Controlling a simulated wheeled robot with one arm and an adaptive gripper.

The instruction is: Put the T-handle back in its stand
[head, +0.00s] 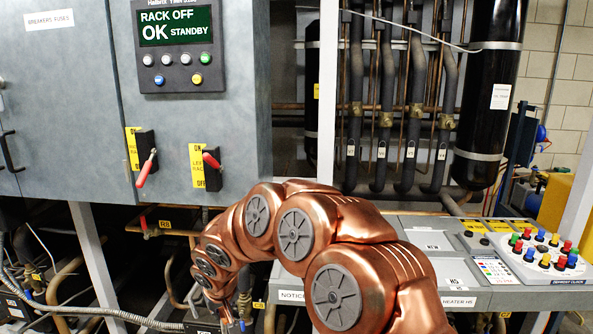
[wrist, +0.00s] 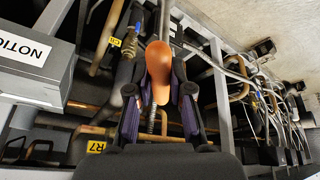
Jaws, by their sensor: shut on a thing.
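My gripper (wrist: 159,94) shows in the wrist view with its two dark fingers either side of an orange-brown, rounded grip, which I take to be the T-handle (wrist: 158,62). The fingers are shut on it. Its far end and any shaft cannot be made out clearly. In the head view my copper arm reaches down in front of the rack, and the gripper is small and mostly hidden at the lower edge. I cannot make out the stand in either view.
Pipes and cables crowd the space under the grey cabinet (head: 60,100). Two red levers (head: 147,168) are on its front. A sloped console with a button panel (head: 545,252) stands at right. In the wrist view, a NOTICE-labelled box (wrist: 30,70) is at left and bare floor (wrist: 280,35) at upper right.

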